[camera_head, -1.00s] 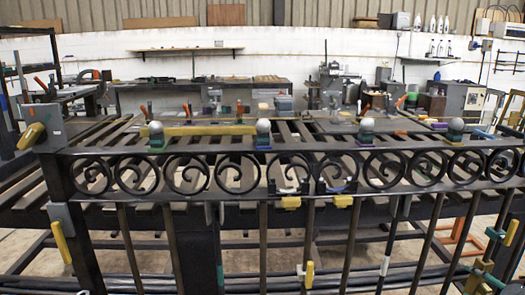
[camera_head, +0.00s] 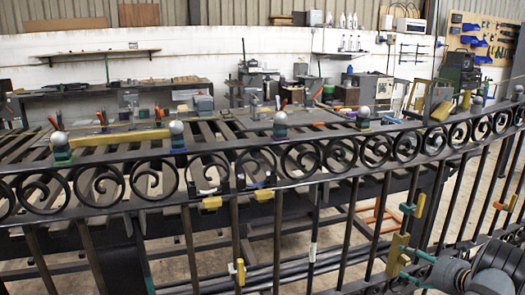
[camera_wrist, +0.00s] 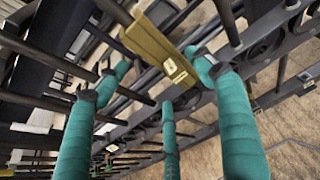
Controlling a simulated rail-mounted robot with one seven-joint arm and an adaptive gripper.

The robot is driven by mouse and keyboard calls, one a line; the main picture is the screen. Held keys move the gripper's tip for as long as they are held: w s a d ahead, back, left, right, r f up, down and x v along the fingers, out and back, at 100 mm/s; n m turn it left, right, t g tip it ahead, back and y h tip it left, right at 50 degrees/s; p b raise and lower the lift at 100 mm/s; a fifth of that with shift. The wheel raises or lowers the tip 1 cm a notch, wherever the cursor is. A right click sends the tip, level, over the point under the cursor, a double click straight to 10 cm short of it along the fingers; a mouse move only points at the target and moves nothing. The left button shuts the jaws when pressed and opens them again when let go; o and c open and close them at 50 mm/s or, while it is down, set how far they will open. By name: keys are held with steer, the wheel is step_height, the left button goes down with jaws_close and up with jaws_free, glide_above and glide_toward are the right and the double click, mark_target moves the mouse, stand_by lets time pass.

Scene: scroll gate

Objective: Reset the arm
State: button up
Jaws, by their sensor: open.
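My gripper (camera_head: 413,266) is at the lower right of the head view, with teal fingers pointing left toward the gate. In the wrist view my gripper (camera_wrist: 158,86) shows three teal fingers spread apart, with nothing clasped between them. A yellow block (camera_head: 396,256) on a gate bar is just beyond the fingertips. It also shows in the wrist view (camera_wrist: 163,47), near the upper fingers; I cannot tell whether they touch it. The black scroll gate (camera_head: 280,165) runs across the head view, with a row of rings between its rails.
Silver ball finials (camera_head: 280,117) stand along the top rail. More yellow blocks (camera_head: 211,203) sit on the gate's lower part. A slatted bench (camera_head: 210,135) stands behind the gate. Orange framing (camera_head: 376,218) is beyond the bars. Tools hang on a board (camera_head: 483,38) at the back right.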

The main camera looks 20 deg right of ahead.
mark_target(400, 256)
steer(key=x, duration=0.5)
steer(key=shift+w+f, duration=0.25)
steer(key=shift+w, duration=0.05)
steer(key=shift+w+d, duration=0.1)
steer(key=shift+d, duration=0.15)
steer(key=s+p, duration=0.1)
steer(key=s, duration=0.9)
steer(key=shift+s+a, duration=0.25)
steer(key=shift+a, duration=0.05)
steer(key=shift+r, duration=0.1)
